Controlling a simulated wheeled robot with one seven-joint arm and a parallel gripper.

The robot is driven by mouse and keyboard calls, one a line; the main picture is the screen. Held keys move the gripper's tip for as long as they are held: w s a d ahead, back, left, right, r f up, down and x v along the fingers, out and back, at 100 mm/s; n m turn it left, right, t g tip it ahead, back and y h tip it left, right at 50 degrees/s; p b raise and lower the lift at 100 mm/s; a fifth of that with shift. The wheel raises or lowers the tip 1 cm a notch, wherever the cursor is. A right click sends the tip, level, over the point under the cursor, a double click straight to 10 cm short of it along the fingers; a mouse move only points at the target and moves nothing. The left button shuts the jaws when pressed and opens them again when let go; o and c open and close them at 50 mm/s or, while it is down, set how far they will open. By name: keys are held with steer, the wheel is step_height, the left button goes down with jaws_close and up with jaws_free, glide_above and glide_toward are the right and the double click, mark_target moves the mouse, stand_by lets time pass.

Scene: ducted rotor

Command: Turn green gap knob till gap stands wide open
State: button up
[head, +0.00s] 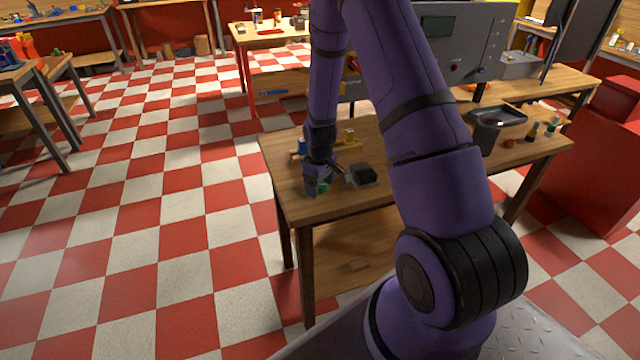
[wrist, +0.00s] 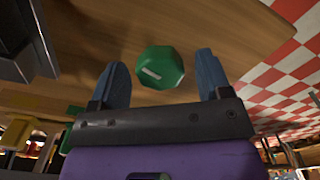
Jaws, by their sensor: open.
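The green knob (wrist: 161,67) shows in the wrist view as an eight-sided piece with a short white mark on its face. My gripper (wrist: 162,60) is open, with one blue-grey finger on each side of the knob. Clear space shows between the knob and both fingers in this view. How deep the fingers reach along it I cannot tell. In the head view the green knob (head: 322,187) is a small patch beside my gripper (head: 316,189), low over the table's left part. The gap itself cannot be made out in either view.
A dark block on a grey base (head: 364,174) sits just right of my gripper on the wooden table (head: 340,208). Small blue and yellow pieces stand behind it. A black tray-topped item (head: 496,118) stands farther right. The table's front left corner is clear.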

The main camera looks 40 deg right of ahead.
steer(key=c, duration=0.9)
steer(key=shift+m, duration=0.3)
steer(key=m, duration=1.1)
steer(key=shift+m, duration=0.3)
steer(key=o, duration=0.9)
